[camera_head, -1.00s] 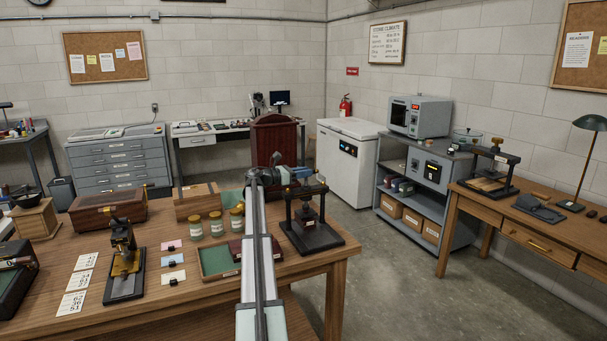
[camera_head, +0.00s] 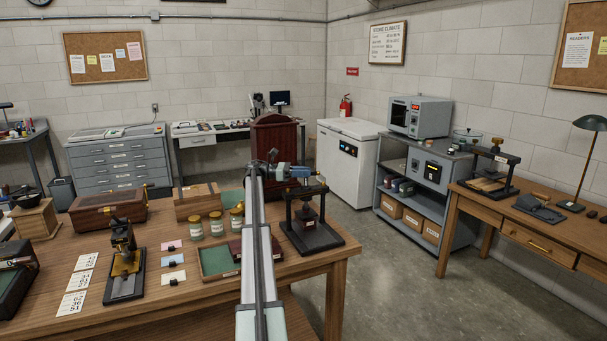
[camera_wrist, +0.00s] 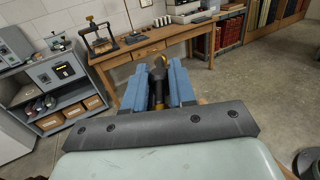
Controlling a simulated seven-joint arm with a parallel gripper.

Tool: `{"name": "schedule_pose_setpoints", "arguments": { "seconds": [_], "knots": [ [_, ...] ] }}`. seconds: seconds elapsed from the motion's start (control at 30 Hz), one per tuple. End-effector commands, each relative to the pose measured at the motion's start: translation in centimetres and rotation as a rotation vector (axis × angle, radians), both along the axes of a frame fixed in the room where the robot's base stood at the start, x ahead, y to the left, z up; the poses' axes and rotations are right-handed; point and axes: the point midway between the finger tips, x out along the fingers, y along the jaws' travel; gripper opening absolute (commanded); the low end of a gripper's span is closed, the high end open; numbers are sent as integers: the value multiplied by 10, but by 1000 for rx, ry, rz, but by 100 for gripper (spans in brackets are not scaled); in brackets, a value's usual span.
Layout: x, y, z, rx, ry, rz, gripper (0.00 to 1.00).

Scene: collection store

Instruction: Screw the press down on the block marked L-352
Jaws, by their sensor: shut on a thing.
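A black screw press (camera_head: 312,236) stands on the near wooden table at its right end. My gripper (camera_head: 303,173) is at the top of this press. In the wrist view my gripper (camera_wrist: 158,68) has its two blue fingers shut on the press's dark handle (camera_wrist: 157,82), which has a brass-coloured part. A dark reddish block seems to sit under the press's screw; its marking cannot be read. A second press (camera_head: 493,172) stands on the right desk with a light brown thing in it; it also shows in the wrist view (camera_wrist: 103,40).
A green-lined tray (camera_head: 217,262), several jars (camera_head: 217,224) and a brass-and-black device (camera_head: 124,265) stand on the near table (camera_head: 190,300) left of the press. My arm crosses over the tray's right side. Open floor (camera_head: 390,275) lies right of the table.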

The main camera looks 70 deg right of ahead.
Motion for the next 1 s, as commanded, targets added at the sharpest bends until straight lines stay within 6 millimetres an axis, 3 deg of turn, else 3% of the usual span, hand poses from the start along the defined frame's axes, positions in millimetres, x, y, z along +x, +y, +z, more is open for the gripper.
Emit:
{"name": "schedule_pose_setpoints", "arguments": {
  "seconds": [0.4,0.97,1.0],
  "knots": [
    [2,-4,0,-1,0,-206,0],
    [1,-2,0,0,0,-240,0],
    [1,-2,0,0,0,-240,27]
  ]
}}
